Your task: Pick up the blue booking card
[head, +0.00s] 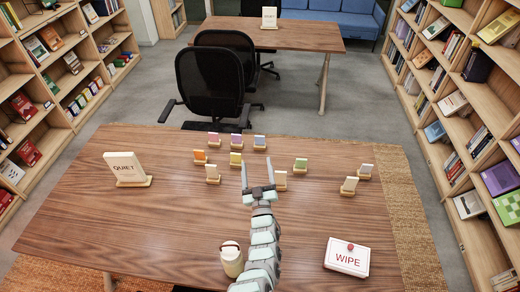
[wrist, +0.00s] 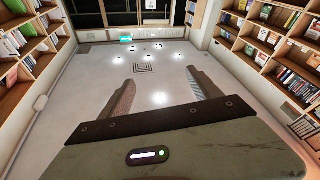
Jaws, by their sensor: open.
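Several small cards stand in wooden holders around the middle of the near table (head: 110,215) in the head view. The card that looks most bluish (head: 259,141) is at the right end of the back row; its shade is close to lavender, so I cannot be sure of its colour. My gripper (head: 257,162) is open and empty, its two fingers apart, appearing in front of that card and between the yellow card (head: 235,158) and the green card (head: 300,163). The wrist view shows the open gripper (wrist: 161,77) against a pale surface with bright lights, with no cards visible.
A QUIET sign (head: 125,167) stands at the left of the table. A WIPE box (head: 347,258) lies at the front right, and a round container (head: 231,260) is beside my arm. A black chair (head: 210,80) is behind the table. Bookshelves line both sides.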

